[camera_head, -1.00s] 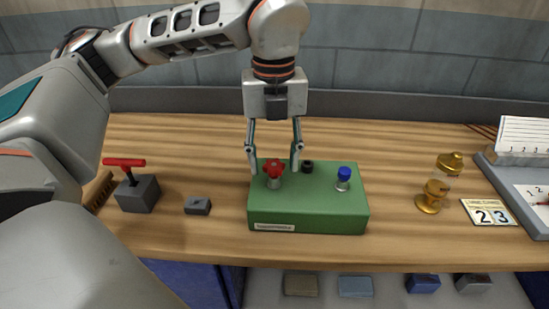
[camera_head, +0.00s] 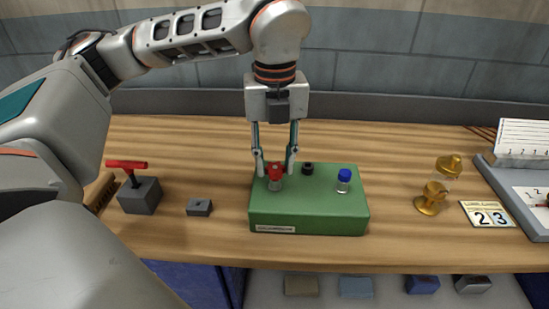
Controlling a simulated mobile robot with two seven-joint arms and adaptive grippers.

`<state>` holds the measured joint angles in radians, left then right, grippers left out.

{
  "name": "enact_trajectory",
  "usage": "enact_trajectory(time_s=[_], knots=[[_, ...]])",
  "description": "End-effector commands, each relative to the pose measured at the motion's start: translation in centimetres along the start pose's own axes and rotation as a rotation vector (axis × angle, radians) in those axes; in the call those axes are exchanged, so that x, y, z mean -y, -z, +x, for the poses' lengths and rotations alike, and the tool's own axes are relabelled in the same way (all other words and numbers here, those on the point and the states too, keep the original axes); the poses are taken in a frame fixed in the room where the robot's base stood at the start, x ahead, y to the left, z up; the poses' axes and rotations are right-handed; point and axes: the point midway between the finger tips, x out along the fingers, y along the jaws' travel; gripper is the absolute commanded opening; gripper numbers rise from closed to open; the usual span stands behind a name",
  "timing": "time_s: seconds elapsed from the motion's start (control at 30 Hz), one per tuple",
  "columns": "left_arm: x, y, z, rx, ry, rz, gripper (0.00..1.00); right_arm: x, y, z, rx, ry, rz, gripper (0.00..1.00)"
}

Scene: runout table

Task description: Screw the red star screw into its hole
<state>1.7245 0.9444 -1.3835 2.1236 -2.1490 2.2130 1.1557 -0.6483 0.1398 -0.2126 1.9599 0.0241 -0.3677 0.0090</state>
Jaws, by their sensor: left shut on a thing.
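The red star screw (camera_head: 275,173) stands upright at the left of the green block (camera_head: 308,219), its metal shank showing below the red head. My left gripper (camera_head: 275,170) points down from above, its two fingers shut on the red head from both sides. How deep the screw sits in its hole cannot be told. A blue-headed screw (camera_head: 343,177) stands upright at the right of the block. A small black piece (camera_head: 308,168) sits between them, further back. My right gripper is not in view.
Left of the block are a small grey block (camera_head: 199,207) and a grey box with a red T-handle (camera_head: 139,194). To the right are a brass object (camera_head: 432,197), a number card (camera_head: 488,214) and a grey tray (camera_head: 518,196). Bare table lies between block and brass object.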

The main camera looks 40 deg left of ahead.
Motion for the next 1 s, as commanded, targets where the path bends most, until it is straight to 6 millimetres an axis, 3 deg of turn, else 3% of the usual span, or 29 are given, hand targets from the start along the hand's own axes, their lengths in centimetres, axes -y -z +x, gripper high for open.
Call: enact_trajectory(time_s=[0.23,0.67,1.0], knots=[[-0.1,0.0,-0.4,0.002,0.000,0.267,0.02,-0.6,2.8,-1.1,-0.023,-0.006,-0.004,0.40],[0.0,0.0,0.0,0.001,0.000,0.344,0.02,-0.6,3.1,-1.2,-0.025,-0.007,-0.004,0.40],[0.0,0.0,-0.2,0.001,-0.001,0.692,0.02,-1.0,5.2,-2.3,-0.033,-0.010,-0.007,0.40]])
